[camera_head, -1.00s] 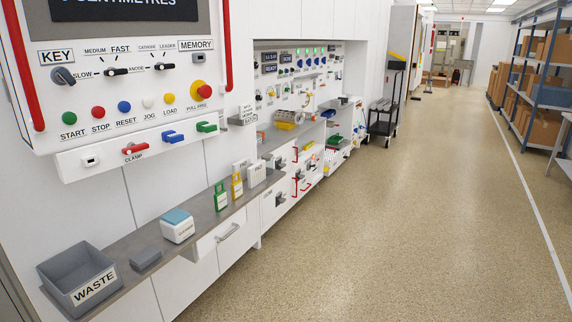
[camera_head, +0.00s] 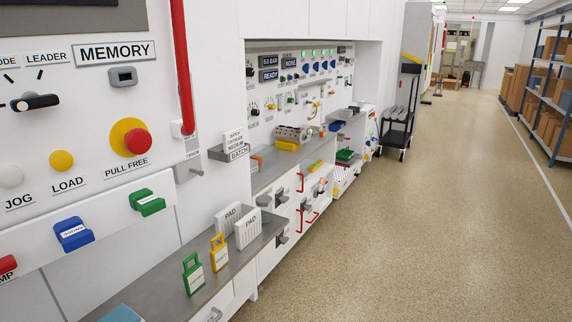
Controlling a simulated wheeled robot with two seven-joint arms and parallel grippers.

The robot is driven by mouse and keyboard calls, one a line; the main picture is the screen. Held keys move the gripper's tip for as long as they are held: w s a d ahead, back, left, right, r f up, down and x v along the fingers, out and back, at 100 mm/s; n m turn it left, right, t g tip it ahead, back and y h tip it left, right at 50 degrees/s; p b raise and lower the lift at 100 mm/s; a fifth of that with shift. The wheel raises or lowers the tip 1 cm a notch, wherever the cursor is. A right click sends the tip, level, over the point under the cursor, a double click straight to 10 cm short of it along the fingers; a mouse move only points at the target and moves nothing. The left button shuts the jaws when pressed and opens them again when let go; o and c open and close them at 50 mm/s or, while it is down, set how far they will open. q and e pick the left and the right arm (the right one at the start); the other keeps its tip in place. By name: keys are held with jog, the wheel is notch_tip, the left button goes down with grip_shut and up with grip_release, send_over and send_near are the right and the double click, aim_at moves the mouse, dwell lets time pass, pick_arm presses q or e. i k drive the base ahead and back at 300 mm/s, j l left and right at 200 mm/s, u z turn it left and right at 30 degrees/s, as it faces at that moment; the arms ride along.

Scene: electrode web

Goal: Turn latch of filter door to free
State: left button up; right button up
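Neither of my grippers is in view. No door label that reads as filter can be made out. Low white door fronts below the shelf at the middle carry small dark latch-like knobs, an upper one (camera_head: 281,197) and a lower one (camera_head: 282,238).
A control panel (camera_head: 75,110) with buttons fills the near left. A dark cart (camera_head: 398,120) stands farther along. The speckled floor (camera_head: 420,240) is clear at right.

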aim_at(284, 240)
jog(key=i, duration=1.05)
jog(key=z, duration=1.1)
jog(key=i, duration=4.45)
